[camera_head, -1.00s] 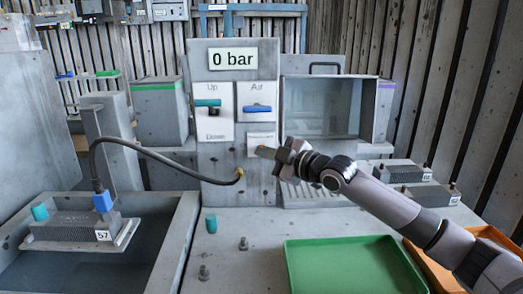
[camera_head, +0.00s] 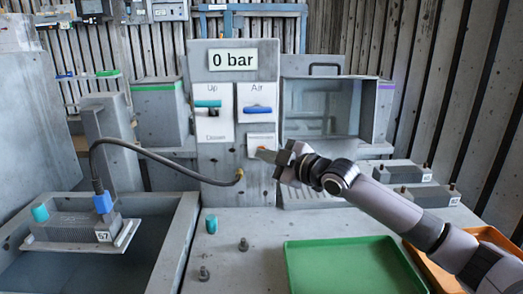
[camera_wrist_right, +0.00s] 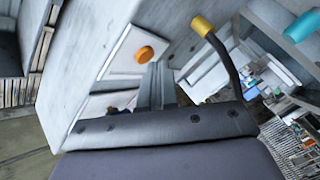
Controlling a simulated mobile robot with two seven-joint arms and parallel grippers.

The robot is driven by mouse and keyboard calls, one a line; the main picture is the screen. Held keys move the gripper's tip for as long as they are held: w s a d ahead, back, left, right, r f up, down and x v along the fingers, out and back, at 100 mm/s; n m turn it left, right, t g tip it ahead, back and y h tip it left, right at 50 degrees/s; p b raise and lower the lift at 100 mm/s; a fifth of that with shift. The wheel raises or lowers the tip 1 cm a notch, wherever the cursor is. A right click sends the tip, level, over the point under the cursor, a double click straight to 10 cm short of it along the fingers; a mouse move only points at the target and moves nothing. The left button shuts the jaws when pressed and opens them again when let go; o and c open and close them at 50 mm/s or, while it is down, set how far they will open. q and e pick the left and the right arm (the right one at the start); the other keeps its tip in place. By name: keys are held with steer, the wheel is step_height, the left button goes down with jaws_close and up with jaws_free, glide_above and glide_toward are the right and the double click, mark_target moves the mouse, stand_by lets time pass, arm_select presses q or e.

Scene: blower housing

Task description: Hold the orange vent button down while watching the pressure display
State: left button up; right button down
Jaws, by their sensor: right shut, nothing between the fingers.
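The pressure display (camera_head: 232,60) at the top of the grey panel reads "0 bar". The round orange vent button (camera_wrist_right: 145,54) shows on a pale plate in the right wrist view. In the head view the button is mostly hidden by my right gripper (camera_head: 264,154), at the panel's lower right. My right gripper is shut and empty, its fingers pointing at the panel. In the right wrist view its fingertips (camera_wrist_right: 156,72) appear just below and beside the button; I cannot tell whether they touch. My left gripper is out of view.
A teal "Up" lever (camera_head: 208,103) and a blue "Air" lever (camera_head: 257,109) sit above. A dark hose (camera_head: 150,153) runs from the panel's brass fitting (camera_head: 239,175) to a block over the tank. A green tray (camera_head: 350,265) lies in front.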

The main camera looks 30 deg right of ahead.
steer(key=shift+s+a, duration=0.2)
steer(key=shift+s, duration=0.1)
steer(key=s+a, duration=0.1)
steer(key=s, duration=0.2)
steer(key=s+a, duration=0.1)
steer(key=shift+s+a+p, duration=0.15)
steer(key=shift+a+p, duration=0.15)
steer(key=shift+p, duration=0.1)
stand_by(0.6)
